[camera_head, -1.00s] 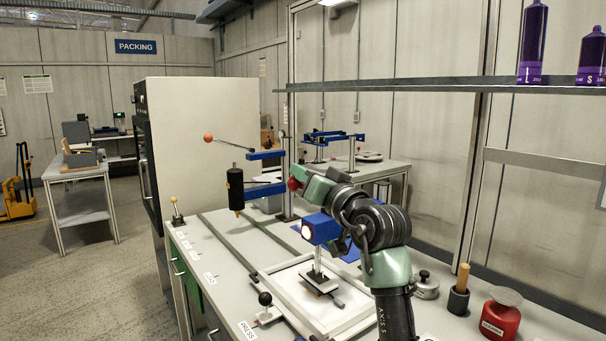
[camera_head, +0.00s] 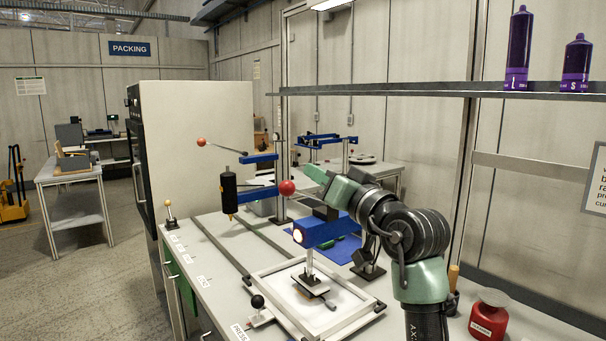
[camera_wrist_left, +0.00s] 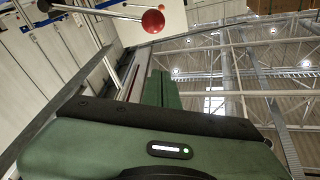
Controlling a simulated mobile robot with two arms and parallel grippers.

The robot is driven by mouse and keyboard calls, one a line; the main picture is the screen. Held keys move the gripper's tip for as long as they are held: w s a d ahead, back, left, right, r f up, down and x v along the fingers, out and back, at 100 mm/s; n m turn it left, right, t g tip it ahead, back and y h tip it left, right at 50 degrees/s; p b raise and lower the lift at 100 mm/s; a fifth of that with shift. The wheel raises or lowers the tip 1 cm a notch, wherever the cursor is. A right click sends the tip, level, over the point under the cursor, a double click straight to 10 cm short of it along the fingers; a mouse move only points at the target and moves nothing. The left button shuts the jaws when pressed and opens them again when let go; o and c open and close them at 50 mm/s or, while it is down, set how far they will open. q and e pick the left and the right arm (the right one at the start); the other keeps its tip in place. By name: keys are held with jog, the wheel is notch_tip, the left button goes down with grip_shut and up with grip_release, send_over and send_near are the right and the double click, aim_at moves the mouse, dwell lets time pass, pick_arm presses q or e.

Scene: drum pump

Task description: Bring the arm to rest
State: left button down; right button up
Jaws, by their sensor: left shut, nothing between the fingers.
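My left arm comes up from the lower right in the head view. Its green gripper (camera_head: 317,174) is shut and empty, raised above the bench and pointing to the upper left. A red ball knob (camera_head: 287,188) shows just left of the gripper, with a small gap in the picture. In the left wrist view the shut green fingers (camera_wrist_left: 163,90) point up the frame, and a red ball (camera_wrist_left: 153,21) on a metal rod is beyond them. My right gripper is not in view.
A blue press arm (camera_head: 322,231) stands over a white framed plate (camera_head: 268,273) on the bench, close to my wrist. A black cylinder (camera_head: 229,193) hangs at left. A red pot (camera_head: 489,315) is at lower right. Purple bottles (camera_head: 518,45) stand on the shelf.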

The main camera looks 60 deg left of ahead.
pick_arm(q)
jog(key=shift+d, duration=0.55)
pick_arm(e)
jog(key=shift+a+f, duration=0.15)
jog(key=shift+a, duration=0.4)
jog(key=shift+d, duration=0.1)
